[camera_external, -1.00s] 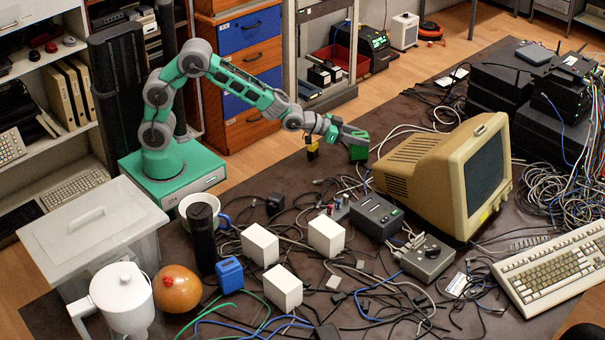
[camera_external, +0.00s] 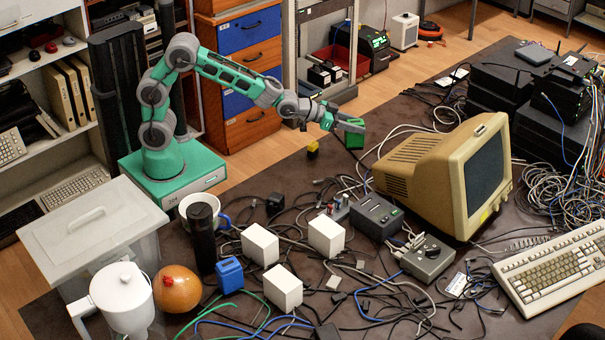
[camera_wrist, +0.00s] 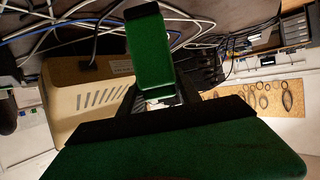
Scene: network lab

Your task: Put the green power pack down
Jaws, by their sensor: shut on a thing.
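The green power pack (camera_external: 354,139) is held in the air by my gripper (camera_external: 343,123), left of the beige monitor (camera_external: 440,170) and above the far part of the dark table. In the wrist view the green power pack (camera_wrist: 152,50) stands out between the two dark fingers of my gripper (camera_wrist: 162,92), with a dark end at its top. The fingers are shut on its near end, which they partly hide. In the external view the pack looks clear of the table, but its exact height cannot be told.
A small yellow and black block (camera_external: 313,150) lies left of the pack. Cables run across the table (camera_external: 290,178) below. White boxes (camera_external: 326,235), a dark grey box (camera_external: 376,216) and a blue block (camera_external: 230,274) stand nearer the front. Some bare tabletop shows left of the monitor.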

